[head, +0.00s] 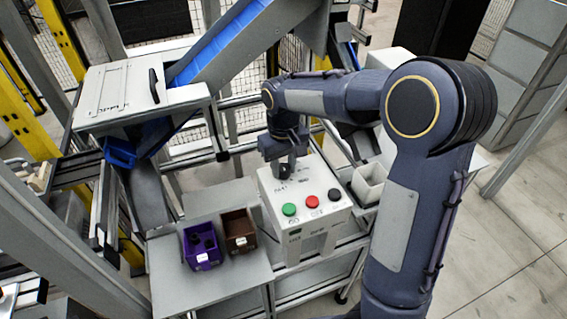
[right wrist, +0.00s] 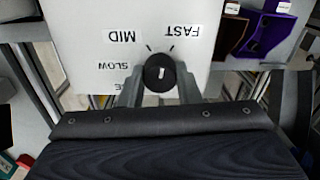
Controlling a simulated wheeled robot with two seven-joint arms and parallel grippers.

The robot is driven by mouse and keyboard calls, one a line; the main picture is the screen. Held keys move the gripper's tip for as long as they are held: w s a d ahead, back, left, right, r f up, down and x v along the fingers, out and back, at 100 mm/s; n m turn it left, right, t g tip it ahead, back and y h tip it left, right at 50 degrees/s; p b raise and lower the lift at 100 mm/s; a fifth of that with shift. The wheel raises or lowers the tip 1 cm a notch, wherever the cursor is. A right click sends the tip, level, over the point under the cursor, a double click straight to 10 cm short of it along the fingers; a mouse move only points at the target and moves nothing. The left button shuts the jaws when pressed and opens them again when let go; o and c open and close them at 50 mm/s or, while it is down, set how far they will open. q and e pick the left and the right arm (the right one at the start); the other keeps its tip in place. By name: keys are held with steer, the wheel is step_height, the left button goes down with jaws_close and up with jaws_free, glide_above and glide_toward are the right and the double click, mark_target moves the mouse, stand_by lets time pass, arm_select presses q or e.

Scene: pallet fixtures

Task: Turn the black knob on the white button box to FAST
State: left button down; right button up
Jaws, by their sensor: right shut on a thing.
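The white button box (head: 318,228) stands on the grey bench in the middle of the head view. Its top carries green, red and black buttons. My right gripper (head: 284,168) reaches down onto the box's far left part and largely hides the black knob there. In the right wrist view the black knob (right wrist: 160,73) sits between the two fingers of my right gripper (right wrist: 160,88), which is shut on it. The knob's short white mark looks nearly upright in the picture, roughly between the ticks by MID and FAST. SLOW is at the left. My left gripper is not in view.
A purple bin (head: 208,257) and a brown bin (head: 240,243) stand on the bench left of the box. A white open container (head: 368,186) stands right of it. A blue conveyor (head: 215,46) slopes behind. Bare bench lies in front of the bins.

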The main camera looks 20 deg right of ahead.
mark_target(284, 167)
steer(key=shift+r+m, duration=0.1)
steer(key=shift+m, duration=1.9)
steer(key=o, duration=1)
step_height(284, 167, up, 8)
steer(key=shift+f, duration=0.2)
